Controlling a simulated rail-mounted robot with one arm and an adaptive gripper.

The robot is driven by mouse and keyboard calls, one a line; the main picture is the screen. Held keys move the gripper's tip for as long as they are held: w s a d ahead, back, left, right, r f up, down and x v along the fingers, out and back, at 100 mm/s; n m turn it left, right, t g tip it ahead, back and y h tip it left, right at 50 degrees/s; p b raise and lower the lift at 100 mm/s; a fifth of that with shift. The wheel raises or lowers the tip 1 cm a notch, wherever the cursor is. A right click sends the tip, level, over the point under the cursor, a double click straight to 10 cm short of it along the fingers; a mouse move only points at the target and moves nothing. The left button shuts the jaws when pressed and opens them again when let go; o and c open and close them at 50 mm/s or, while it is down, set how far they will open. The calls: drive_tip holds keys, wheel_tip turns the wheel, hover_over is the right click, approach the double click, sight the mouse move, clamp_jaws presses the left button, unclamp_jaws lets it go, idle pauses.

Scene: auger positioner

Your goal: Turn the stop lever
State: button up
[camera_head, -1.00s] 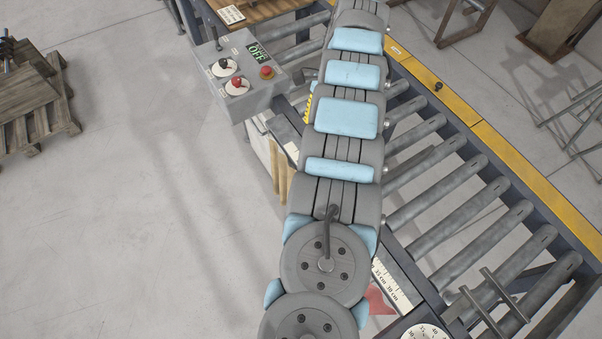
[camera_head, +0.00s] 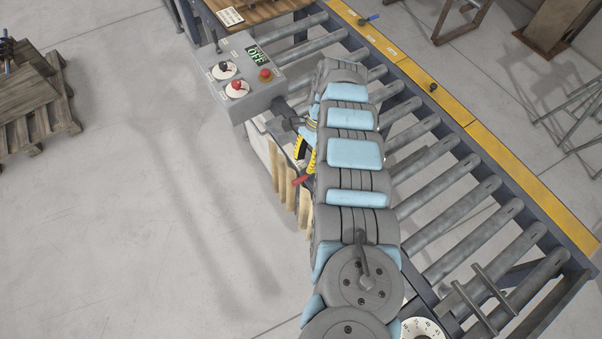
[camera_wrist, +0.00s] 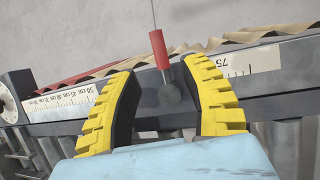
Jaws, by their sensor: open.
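The stop lever (camera_wrist: 157,50) has a red handle on a grey round pivot at the side of the ruler rail. In the wrist view it stands between the two yellow-padded fingers of my gripper (camera_wrist: 165,78), which are spread apart. I see clear space on both sides of the lever, with no finger touching it. In the head view the red handle (camera_head: 301,180) shows just left of my arm. My gripper (camera_head: 306,150) is partly hidden there by the arm.
A control box (camera_head: 240,75) with knobs, a red button and an OFF display stands close beside my gripper. The roller conveyor (camera_head: 440,190) runs to the right, with a yellow far rail (camera_head: 480,140).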

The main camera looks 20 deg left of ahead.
sight(301, 177)
drive_tip(key=shift+p+x, duration=0.45)
drive_tip(key=shift+x, duration=2.6)
clamp_jaws()
